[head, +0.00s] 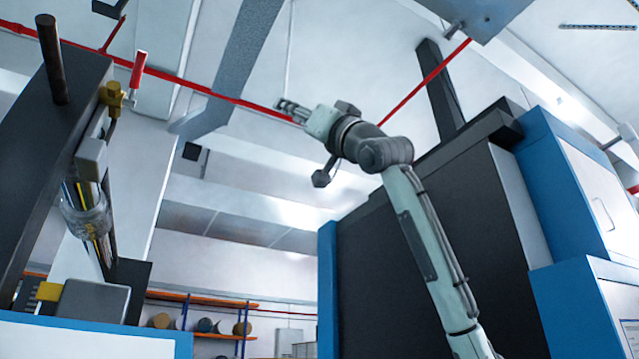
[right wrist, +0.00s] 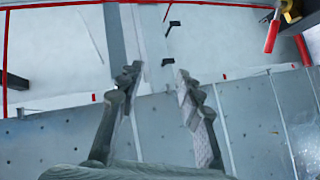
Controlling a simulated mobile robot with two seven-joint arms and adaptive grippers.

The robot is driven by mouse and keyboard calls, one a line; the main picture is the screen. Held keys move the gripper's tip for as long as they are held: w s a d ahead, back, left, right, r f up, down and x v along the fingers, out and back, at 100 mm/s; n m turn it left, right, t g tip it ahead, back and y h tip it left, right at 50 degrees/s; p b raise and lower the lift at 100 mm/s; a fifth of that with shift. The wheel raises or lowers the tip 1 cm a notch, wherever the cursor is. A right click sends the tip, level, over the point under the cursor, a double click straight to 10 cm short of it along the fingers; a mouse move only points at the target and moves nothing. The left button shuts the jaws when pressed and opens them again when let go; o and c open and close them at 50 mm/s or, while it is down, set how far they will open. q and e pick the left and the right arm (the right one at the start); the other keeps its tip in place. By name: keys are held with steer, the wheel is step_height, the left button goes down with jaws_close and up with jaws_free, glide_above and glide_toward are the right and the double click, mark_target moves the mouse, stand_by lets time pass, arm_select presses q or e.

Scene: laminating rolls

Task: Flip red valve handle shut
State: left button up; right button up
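The red valve handle (head: 138,70) sticks up from a brass valve (head: 112,97) on the side of the dark machine at the left of the head view. In the right wrist view the red handle (right wrist: 271,37) hangs from the brass valve (right wrist: 288,10) at the top right corner. My right gripper (head: 284,106) is raised near the middle of the head view, to the right of the handle and apart from it. In the right wrist view its two fingers (right wrist: 157,80) stand apart with nothing between them. My left gripper does not show.
A dark machine (head: 70,150) with a dark rod (head: 50,60) on top and a clear cylinder (head: 85,218) stands at the left. A large black and blue machine (head: 440,220) fills the right. Shelves (head: 200,300) stand far back. Open air lies between gripper and valve.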

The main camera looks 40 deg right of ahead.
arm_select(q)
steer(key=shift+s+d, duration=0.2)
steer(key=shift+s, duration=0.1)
arm_select(e)
steer(key=shift+w+d+f+m+h, duration=0.1)
steer(key=shift+d+f+m+h, duration=0.2)
steer(key=shift+d, duration=0.35)
steer(key=shift+w+d+f+m+h, duration=0.15)
steer(key=shift+d+h, duration=0.3)
steer(key=shift+d, duration=0.25)
steer(key=shift+w+d+f+m+h, duration=0.1)
steer(key=shift+d+f+m+h, duration=0.2)
steer(key=shift+d, duration=0.35)
steer(key=shift+a, duration=0.1)
